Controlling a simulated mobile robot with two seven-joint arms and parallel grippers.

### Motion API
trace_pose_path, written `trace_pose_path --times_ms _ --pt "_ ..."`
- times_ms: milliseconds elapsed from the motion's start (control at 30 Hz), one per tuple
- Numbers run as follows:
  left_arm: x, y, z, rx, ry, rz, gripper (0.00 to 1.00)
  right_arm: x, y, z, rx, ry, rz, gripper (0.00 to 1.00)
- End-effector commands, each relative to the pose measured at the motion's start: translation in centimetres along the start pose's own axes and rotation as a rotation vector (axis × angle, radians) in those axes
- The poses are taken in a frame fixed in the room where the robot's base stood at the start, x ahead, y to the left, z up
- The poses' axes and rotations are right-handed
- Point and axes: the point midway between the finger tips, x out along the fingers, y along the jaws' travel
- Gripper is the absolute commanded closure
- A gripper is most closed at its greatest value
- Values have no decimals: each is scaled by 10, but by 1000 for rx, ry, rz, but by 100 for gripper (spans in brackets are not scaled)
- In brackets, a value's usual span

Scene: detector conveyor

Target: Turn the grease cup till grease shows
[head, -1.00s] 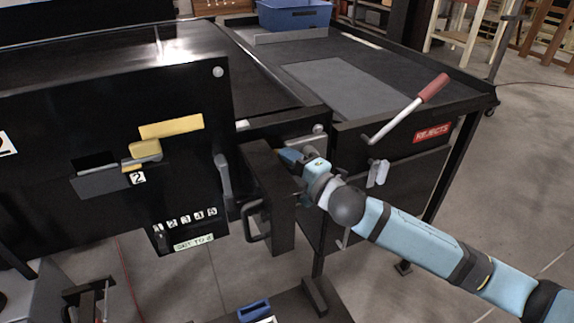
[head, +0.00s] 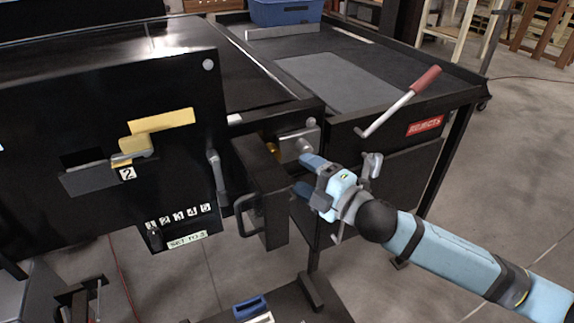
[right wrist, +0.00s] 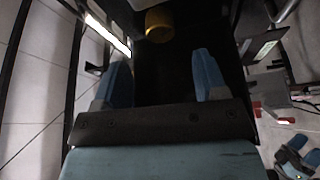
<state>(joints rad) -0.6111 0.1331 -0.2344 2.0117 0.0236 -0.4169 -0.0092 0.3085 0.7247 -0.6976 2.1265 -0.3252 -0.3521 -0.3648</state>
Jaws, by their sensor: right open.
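The grease cup, a small yellow-brass cylinder, shows partly in the head view (head: 272,148) behind the top edge of a black box-shaped housing. The right wrist view shows it beyond the fingertips, just above the gap between them (right wrist: 158,27). My right gripper (head: 307,175) is open and empty, its blue fingers one above the other, to the right of the housing and apart from the cup. Its spread fingers also show in the right wrist view (right wrist: 160,72). No grease can be made out at this size. My left gripper is not seen in the head view.
The black housing (head: 262,190) with its loop handle stands close to my fingers. A red-handled lever (head: 425,80) juts out above my right wrist, near the REJECTS label (head: 425,125). A blue bin (head: 285,12) stands at the back. Open floor lies to the right.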

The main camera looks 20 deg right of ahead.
Motion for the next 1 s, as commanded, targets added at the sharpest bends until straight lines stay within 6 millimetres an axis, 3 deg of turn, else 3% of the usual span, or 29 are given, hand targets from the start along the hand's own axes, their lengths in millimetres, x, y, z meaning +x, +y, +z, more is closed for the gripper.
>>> trace_pose_path --times_ms 33,200,400,1000 --pt "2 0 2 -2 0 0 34 -14 -3 0 -1 0 -3 34" --pt "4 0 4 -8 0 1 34 -43 -2 0 -1 0 -2 34" --pt "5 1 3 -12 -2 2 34 -60 -1 0 0 1 -1 34" --pt "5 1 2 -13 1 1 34 -63 -1 0 7 -2 -1 34"
